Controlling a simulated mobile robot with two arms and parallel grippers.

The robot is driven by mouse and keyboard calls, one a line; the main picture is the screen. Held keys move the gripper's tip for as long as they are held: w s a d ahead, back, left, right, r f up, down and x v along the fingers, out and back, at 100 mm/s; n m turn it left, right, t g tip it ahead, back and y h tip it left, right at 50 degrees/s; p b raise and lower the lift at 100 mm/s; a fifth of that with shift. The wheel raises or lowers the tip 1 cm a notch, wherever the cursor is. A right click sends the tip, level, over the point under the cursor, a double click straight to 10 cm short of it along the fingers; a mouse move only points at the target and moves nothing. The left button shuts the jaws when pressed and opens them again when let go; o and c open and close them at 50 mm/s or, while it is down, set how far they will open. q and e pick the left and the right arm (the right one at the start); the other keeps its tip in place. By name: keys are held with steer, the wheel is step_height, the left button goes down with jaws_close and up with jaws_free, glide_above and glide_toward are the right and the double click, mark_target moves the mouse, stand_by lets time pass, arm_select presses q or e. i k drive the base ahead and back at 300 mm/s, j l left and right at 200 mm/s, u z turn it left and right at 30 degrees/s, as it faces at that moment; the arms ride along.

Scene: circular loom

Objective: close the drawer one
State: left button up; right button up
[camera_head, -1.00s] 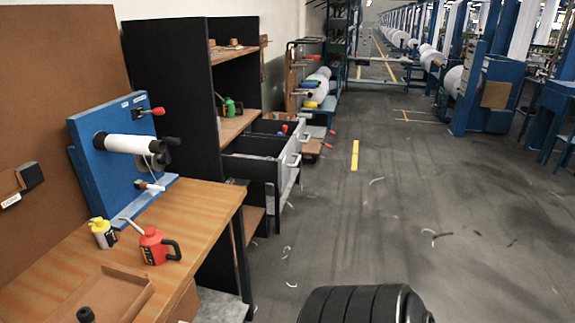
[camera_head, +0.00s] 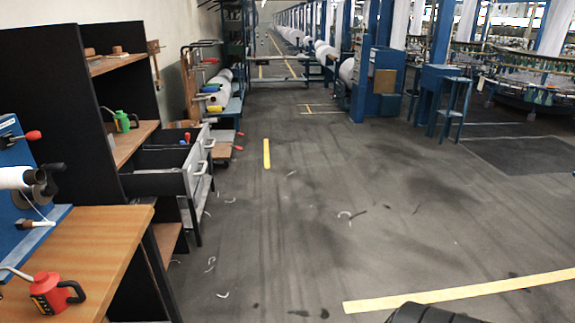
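A black shelf unit (camera_head: 62,107) stands at the left, beyond the workbench. Two drawers stick out from it towards the aisle. The nearer drawer (camera_head: 150,184) is pulled out, with a light grey front and a pale handle (camera_head: 200,168). The farther drawer (camera_head: 158,157) is also pulled out, just behind it, with a similar handle (camera_head: 209,143). I cannot tell which of them is drawer one.
The wooden workbench (camera_head: 85,245) at the left front holds a red oil can (camera_head: 50,293). A green can (camera_head: 122,121) stands on a shelf. A cart with rolls (camera_head: 218,90) is beyond the drawers. The grey floor (camera_head: 290,225) to the right is mostly clear, with small scraps.

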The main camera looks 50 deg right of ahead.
mark_target(164, 170)
steer(key=z, duration=1.05)
steer(key=u, duration=0.3)
